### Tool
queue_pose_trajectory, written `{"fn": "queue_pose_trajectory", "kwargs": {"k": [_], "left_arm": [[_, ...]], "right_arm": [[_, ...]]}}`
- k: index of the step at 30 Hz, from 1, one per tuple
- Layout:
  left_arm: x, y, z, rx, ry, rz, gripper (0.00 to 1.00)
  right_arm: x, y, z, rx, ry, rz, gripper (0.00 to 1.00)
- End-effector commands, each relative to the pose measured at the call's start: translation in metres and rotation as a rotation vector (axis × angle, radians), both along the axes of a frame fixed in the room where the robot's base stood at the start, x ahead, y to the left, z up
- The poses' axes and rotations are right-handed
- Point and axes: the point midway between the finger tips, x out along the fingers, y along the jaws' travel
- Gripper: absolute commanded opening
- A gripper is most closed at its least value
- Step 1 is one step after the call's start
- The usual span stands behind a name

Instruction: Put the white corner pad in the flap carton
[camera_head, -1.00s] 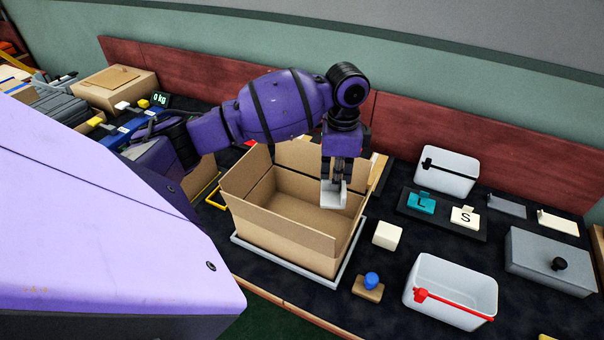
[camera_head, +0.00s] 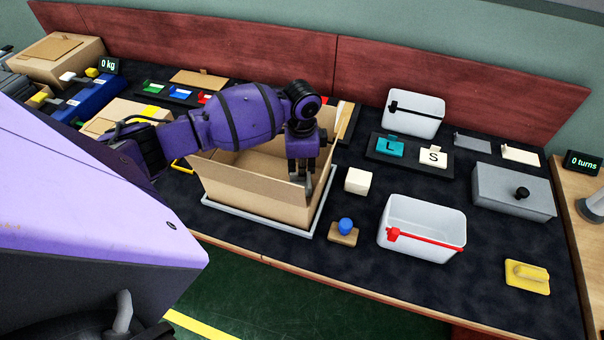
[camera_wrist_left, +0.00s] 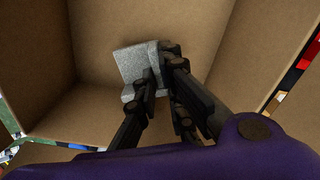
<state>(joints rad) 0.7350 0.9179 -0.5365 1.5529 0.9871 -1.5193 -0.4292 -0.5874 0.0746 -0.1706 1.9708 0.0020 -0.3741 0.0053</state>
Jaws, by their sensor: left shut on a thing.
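The flap carton (camera_head: 250,201) is an open brown box standing on a grey tray on the table, its flaps up. My left gripper (camera_head: 304,190) reaches down into the right side of the carton in the head view, its fingers partly hidden by the near wall. In the left wrist view the gripper (camera_wrist_left: 155,95) is shut on the corner pad (camera_wrist_left: 134,64), which looks light grey-white and angular, inside the carton walls above the floor or near it; I cannot tell whether it touches. The pad is hidden in the head view. My right gripper is not in view.
A cream block (camera_head: 358,181) and a blue-knobbed stamp (camera_head: 344,231) stand right of the carton. A white bin with a red clip (camera_head: 423,250), another white bin (camera_head: 414,114) and a grey box (camera_head: 512,191) stand further right. The carton walls surround the gripper closely.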

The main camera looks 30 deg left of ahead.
Motion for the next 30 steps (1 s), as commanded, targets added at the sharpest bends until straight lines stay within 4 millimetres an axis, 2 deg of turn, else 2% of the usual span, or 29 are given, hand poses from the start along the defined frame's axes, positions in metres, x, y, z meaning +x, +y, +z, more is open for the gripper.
{"fn": "queue_pose_trajectory", "kwargs": {"k": [1,3,14,15,19,30], "left_arm": [[-0.002,0.0,-0.012,0.001,0.006,0.001,0.0],[-0.001,0.0,-0.019,0.001,0.003,0.0,0.0],[-0.001,0.0,-0.022,0.001,0.002,-0.001,0.0],[-0.001,0.0,-0.023,0.001,0.002,-0.001,0.1],[-0.001,0.0,-0.022,0.001,0.002,-0.001,0.27],[0.0,0.0,-0.018,0.001,0.0,-0.001,0.28]], "right_arm": [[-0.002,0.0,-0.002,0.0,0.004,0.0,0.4],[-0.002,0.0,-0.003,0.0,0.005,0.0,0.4],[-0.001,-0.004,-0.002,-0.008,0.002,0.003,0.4],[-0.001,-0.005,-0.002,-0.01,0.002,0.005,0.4],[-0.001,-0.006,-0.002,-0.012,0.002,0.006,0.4],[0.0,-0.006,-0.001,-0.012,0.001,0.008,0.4]]}}
